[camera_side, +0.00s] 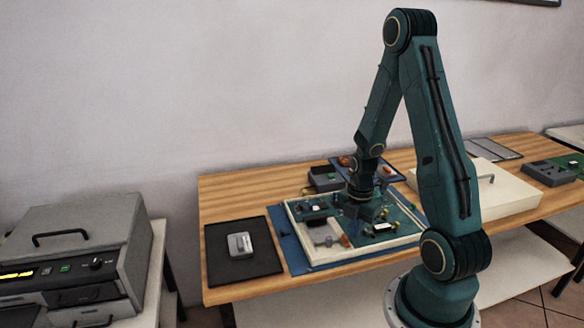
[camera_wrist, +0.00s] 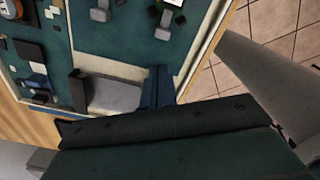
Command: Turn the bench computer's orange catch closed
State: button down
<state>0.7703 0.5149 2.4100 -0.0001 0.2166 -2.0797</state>
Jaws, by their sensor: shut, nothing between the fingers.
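The bench computer (camera_side: 318,258) is a teal circuit board in a cream frame, lying on the wooden bench. A small orange part (camera_side: 345,240), which looks like the catch, sits near the board's front edge; it is too small to tell which way it is turned. My gripper (camera_side: 366,214) points down over the middle of the board, and its fingertips are hard to make out there. In the wrist view my gripper (camera_wrist: 158,86) shows two dark blue fingers close together, shut and empty, beside a grey block (camera_wrist: 115,95) on the board.
A black mat (camera_side: 265,264) with a grey part (camera_side: 240,245) lies left of the board. A dark box (camera_side: 325,178) and blue tray (camera_side: 352,166) stand behind it. A cream lid with a handle (camera_side: 478,190) is at right. Small parts stand up from the board.

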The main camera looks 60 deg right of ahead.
jog(key=shift+r, duration=0.1)
notch_tip(320, 180, up, 6)
jog(key=shift+f, duration=0.1)
dwell(0.6)
jog(key=shift+w+d+r, duration=0.2)
jog(key=shift+w+r, duration=0.05)
jog(key=shift+w, duration=0.35)
jog(key=shift+w+d+r, duration=0.15)
jog(key=shift+w+r, duration=0.1)
jog(key=shift+w, duration=0.35)
jog(key=shift+f, duration=0.15)
jog(key=shift+f, duration=3.35)
